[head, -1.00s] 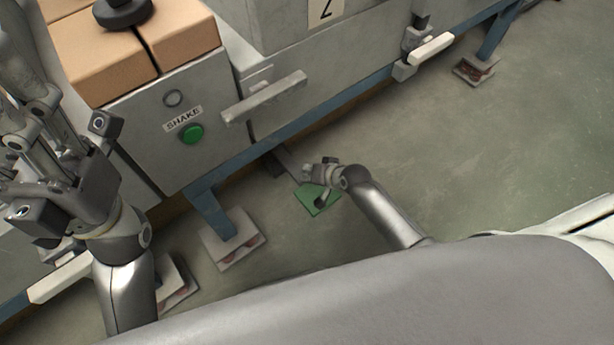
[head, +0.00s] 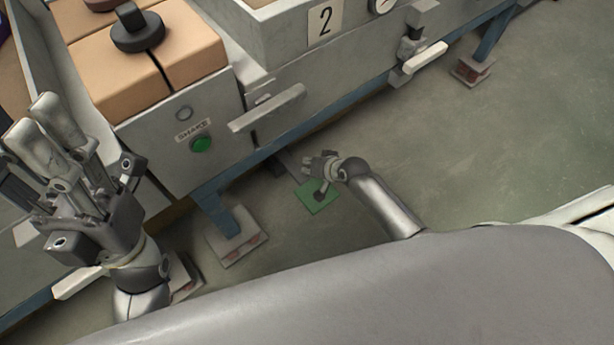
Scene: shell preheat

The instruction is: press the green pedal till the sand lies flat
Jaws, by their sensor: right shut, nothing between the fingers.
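The green pedal (head: 313,203) is a flat green plate low near the floor, in front of the grey machine. My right gripper (head: 321,194) is shut and empty, with its dark fingertips pointing down at the pedal. They overlap the plate in the picture; I cannot tell whether they touch it or how far it is pressed. My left gripper (head: 38,122) is raised at the left, in front of the machine, its fingers pointing up; whether they are open is unclear. The sand surface is not visible clearly; only a sliver of the inside of the box marked 2 (head: 284,32) shows at the top edge.
A green button (head: 201,145) under a SHAKE label is on the machine front. A grey bar handle (head: 267,109) and a pale lever (head: 425,57) stick out. Tan blocks (head: 185,60) with dark knobs sit above. Blue legs (head: 216,210) stand on pads. Floor at right is clear.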

